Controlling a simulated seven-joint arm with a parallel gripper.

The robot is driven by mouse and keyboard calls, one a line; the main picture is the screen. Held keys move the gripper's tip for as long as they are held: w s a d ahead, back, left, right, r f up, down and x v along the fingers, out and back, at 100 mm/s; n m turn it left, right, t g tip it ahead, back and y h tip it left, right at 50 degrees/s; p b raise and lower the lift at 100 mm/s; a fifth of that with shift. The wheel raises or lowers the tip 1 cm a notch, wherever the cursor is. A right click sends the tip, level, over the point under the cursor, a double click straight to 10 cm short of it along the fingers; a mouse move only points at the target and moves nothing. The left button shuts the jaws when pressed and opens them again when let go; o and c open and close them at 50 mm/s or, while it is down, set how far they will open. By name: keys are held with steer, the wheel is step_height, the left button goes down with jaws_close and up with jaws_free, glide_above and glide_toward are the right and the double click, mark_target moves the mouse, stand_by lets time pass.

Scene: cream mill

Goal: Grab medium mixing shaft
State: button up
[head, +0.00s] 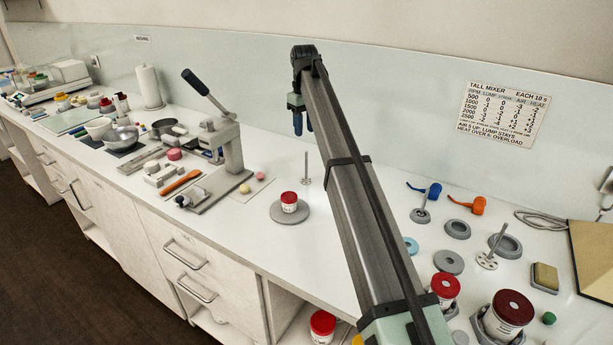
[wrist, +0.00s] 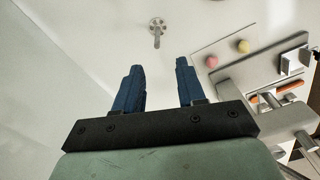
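A thin grey mixing shaft (head: 306,166) with a small round foot stands upright on the counter, left of my arm. In the wrist view this shaft (wrist: 157,38) shows with a holed disc foot, beyond my fingertips and roughly between them. Two more shafts stand at the right: one in a grey holder (head: 422,203) and one with a holed disc (head: 492,252). I cannot tell from labels which is medium. My gripper (head: 303,121), also in the wrist view (wrist: 160,68), has blue fingers apart with nothing between them, above the counter and apart from the shaft.
A red-lidded jar (head: 289,201) stands on a grey round plate near the left shaft. A lever press (head: 226,143) and pink and yellow balls (head: 245,188) are further left. More jars (head: 507,310) and grey rings (head: 449,262) crowd the right. Counter around the left shaft is clear.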

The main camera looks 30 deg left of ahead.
glide_above(306, 167)
step_height(306, 167, down, 7)
steer(key=shift+w+f, duration=0.15)
steer(key=shift+f, duration=1.1)
steer(key=shift+w+f, duration=0.1)
steer(key=shift+f, duration=1.15)
jaws_close()
